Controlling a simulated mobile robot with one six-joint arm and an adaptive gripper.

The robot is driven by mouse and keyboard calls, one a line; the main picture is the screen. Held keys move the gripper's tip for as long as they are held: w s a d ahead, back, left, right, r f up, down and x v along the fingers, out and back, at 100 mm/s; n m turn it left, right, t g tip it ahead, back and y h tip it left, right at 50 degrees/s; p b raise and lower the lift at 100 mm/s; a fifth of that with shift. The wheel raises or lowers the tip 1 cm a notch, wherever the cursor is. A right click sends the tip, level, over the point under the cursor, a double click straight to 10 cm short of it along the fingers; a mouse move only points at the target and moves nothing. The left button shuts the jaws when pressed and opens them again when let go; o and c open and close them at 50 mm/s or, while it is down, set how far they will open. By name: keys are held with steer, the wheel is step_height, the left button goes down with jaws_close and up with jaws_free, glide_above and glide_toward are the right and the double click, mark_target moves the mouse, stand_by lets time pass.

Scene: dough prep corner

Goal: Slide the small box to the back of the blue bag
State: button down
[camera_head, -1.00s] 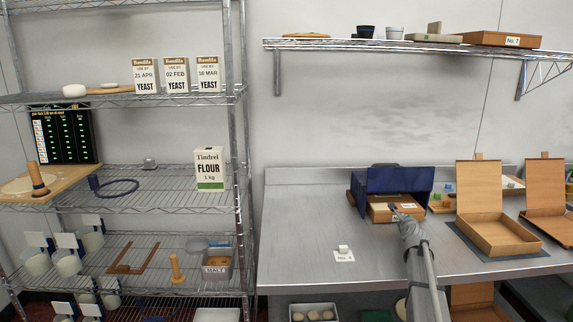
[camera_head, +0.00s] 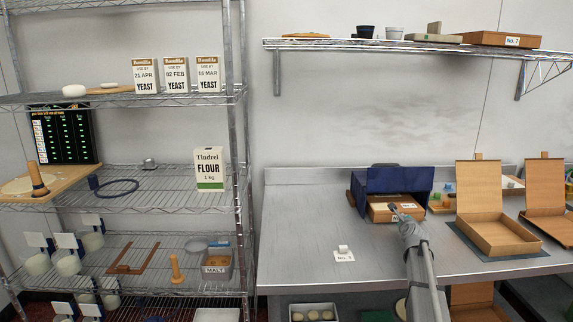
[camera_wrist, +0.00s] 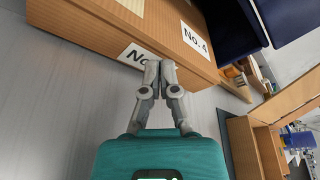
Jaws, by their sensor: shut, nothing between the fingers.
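A small white item with a "No. 3" card (camera_head: 344,257) lies at the table's front left. The left part of the table (camera_head: 305,215) is clear.

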steer(key=shift+w+a, duration=0.1)
steer(key=shift+w, duration=2.75)
steer(key=shift+s, duration=0.15)
steer(key=shift+s, duration=1.35)
steer(key=shift+s, duration=0.1)
steer(key=shift+s, duration=1.95)
steer(key=shift+r, duration=0.1)
